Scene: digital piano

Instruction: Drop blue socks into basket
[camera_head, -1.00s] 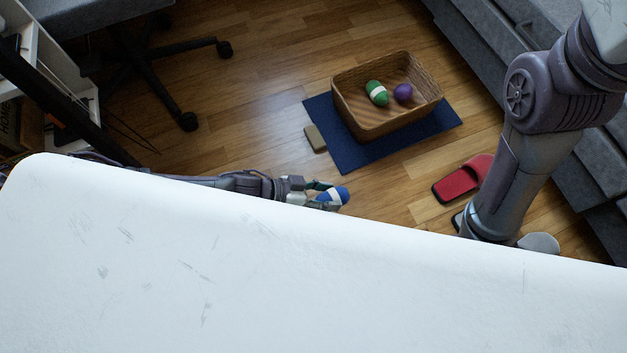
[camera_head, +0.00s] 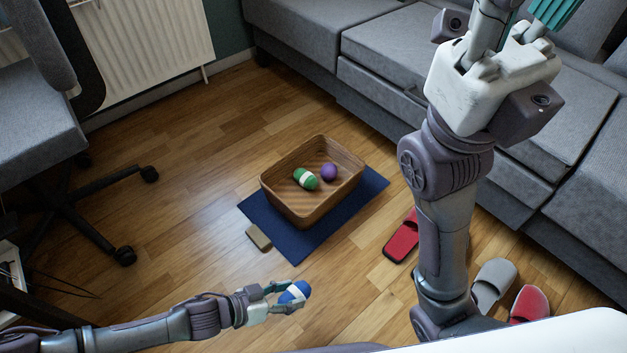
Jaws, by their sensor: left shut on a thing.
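The blue socks (camera_head: 296,291) are a rolled blue bundle with a white band. My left gripper (camera_head: 287,296) is shut on them, above the wooden floor and in front of the basket. The wicker basket (camera_head: 290,208) stands on a dark blue mat (camera_head: 308,239). A green and white sock roll (camera_head: 305,179) and a purple ball-like bundle (camera_head: 329,172) lie inside it. My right gripper (camera_head: 545,15) is raised at the top right; its teal fingers are cut off by the frame edge, so I cannot tell its state.
A small tan block (camera_head: 258,238) lies at the mat's left edge. Red slippers (camera_head: 401,238) and a grey slipper (camera_head: 493,284) lie on the right. A grey sofa (camera_head: 390,62) lines the back right; an office chair (camera_head: 50,150) stands left. Floor between gripper and basket is clear.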

